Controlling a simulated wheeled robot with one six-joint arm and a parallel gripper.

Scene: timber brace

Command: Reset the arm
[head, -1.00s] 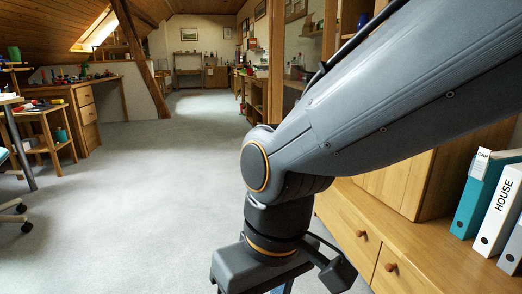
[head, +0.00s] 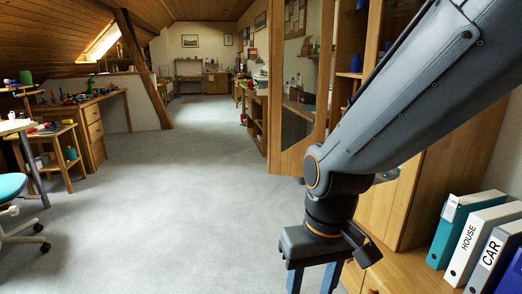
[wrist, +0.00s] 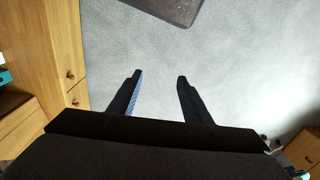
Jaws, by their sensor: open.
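My gripper (wrist: 158,78) points down over the grey carpet in the wrist view. Its two dark fingers stand apart with bare carpet between them, so it is open and empty. In the head view my gripper (head: 310,280) shows at the bottom, right of the middle, with its fingertips cut off by the frame edge. My arm crosses the upper right of the head view and hides part of the cabinet behind it.
A wooden cabinet (head: 408,205) stands close on the right, with several binders (head: 470,240) on its ledge. Desks (head: 92,125) and a teal chair (head: 12,187) are on the left. The grey carpet (head: 180,200) between is clear. A dark mat (wrist: 170,8) shows in the wrist view.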

